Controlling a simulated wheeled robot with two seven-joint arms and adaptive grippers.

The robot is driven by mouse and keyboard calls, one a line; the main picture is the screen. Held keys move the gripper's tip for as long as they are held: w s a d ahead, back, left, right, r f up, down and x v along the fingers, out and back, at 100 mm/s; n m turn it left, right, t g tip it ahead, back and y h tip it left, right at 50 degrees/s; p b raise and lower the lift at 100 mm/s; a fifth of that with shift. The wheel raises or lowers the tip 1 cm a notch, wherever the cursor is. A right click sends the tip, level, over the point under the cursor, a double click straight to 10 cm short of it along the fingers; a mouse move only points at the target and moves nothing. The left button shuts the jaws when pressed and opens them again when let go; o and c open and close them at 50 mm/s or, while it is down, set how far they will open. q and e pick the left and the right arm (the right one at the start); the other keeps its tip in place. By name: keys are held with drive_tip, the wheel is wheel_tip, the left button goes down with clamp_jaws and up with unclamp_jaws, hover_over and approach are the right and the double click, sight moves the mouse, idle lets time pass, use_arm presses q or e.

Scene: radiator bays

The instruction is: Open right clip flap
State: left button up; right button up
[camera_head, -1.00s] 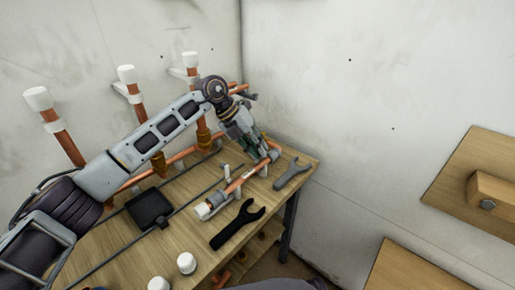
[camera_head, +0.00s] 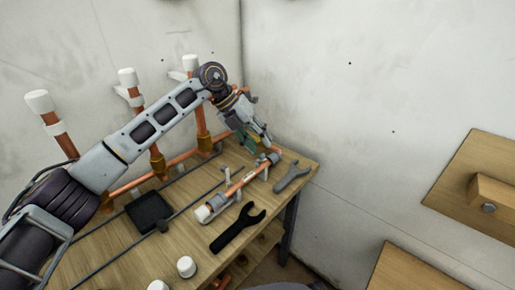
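A copper pipe with white ends (camera_head: 243,183) lies on the wooden table, held near its ends by small clips. The right clip (camera_head: 268,160) is at the pipe's far right end, and its flap is too small to make out. The left clip (camera_head: 208,211) is at the near end. My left gripper (camera_head: 262,143) points down just above and behind the right clip; whether its fingers are open or touching the clip cannot be told. My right gripper is not in view.
A black wrench (camera_head: 238,228) and a grey wrench (camera_head: 292,176) lie beside the pipe on the table (camera_head: 180,240). A black square tray (camera_head: 149,212) is to the left. Upright copper pipes with white caps (camera_head: 127,78) stand behind. White caps (camera_head: 186,266) are at the front.

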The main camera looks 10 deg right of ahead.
use_arm(q)
drive_tip(key=shift+r, duration=2.95)
